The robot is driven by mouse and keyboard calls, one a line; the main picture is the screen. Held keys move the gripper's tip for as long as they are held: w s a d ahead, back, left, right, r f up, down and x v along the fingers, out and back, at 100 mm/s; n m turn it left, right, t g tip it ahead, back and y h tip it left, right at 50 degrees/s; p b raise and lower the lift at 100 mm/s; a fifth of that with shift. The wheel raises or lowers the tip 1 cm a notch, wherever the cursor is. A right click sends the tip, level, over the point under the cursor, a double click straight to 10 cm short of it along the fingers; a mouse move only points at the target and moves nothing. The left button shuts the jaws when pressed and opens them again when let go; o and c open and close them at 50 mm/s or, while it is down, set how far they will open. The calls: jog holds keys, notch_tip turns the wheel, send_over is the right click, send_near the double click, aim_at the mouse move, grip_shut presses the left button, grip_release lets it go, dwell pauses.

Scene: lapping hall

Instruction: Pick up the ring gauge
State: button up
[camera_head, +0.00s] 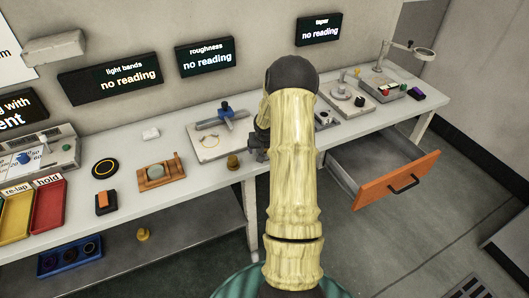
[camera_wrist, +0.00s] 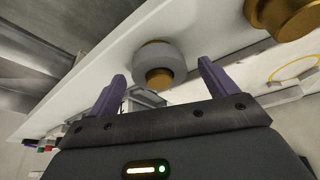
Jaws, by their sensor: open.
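A grey round ring-shaped piece (camera_wrist: 153,53) with a brass centre (camera_wrist: 159,77) stands on the white bench in the wrist view; it looks like the ring gauge, though I cannot be sure. My gripper (camera_wrist: 160,88) is open, its two purple fingers apart on either side of that piece and short of it in the picture. No contact is visible. In the head view my arm covers most of this spot, and only part of my gripper (camera_head: 258,150) shows at the bench's front edge.
A brass knobbed piece (camera_head: 233,162) stands close by, left of my gripper in the head view. A plate with a blue-handled device (camera_head: 227,112) lies behind it. An open drawer with an orange front (camera_head: 396,182) juts out at right.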

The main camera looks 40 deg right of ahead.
jog(key=c, duration=1.2)
jog(key=shift+r, duration=0.1)
notch_tip(320, 180, up, 10)
jog(key=shift+f, duration=0.1)
